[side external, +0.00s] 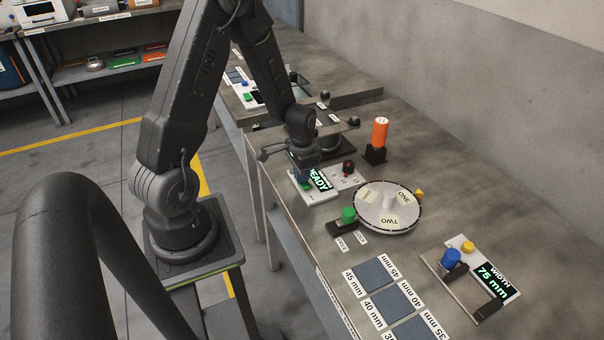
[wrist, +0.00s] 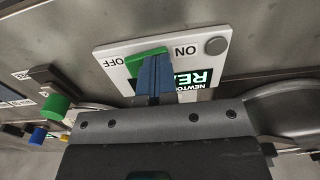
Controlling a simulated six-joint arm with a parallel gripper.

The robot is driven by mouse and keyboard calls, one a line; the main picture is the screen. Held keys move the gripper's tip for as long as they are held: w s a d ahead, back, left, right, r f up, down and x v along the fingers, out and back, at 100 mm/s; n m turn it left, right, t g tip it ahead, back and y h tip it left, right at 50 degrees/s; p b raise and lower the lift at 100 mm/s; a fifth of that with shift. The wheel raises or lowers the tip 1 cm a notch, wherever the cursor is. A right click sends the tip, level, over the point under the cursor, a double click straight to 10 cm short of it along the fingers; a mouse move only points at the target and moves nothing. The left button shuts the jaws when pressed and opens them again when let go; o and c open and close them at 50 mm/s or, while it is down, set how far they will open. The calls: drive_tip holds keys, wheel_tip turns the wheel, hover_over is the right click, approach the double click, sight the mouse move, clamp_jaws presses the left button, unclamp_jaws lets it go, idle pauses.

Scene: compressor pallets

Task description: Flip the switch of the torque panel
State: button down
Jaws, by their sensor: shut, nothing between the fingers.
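The torque panel (side external: 326,192) is a white plate on the bench with a dark display reading READY in green; it also shows in the wrist view (wrist: 118,78). In the wrist view its green switch (wrist: 140,57) sits between the words OFF on the left and ON on the right. My gripper (wrist: 154,62) is shut and empty, its blue fingers pointing at the switch and covering part of it. Whether they touch is unclear. In the side view my gripper (side external: 304,181) is low over the panel and hides the switch.
A round white turntable (side external: 375,222) marked ONE and TWO stands close by, with a green knob (side external: 348,214) beside it. A red-knobbed unit (side external: 348,168) adjoins the panel. An orange cylinder (side external: 380,132) stands behind. A width gauge (side external: 470,278) lies nearer the camera.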

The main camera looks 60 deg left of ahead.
sight(304, 184)
drive_tip(key=shift+d+f, duration=0.15)
drive_tip(key=shift+d, duration=0.05)
drive_tip(key=shift+d+r, duration=0.25)
drive_tip(key=shift+d, duration=0.4)
drive_tip(key=shift+r, duration=0.15)
wheel_tip(304, 184, up, 14)
drive_tip(key=shift+a, duration=0.1)
drive_tip(key=shift+a, duration=0.6)
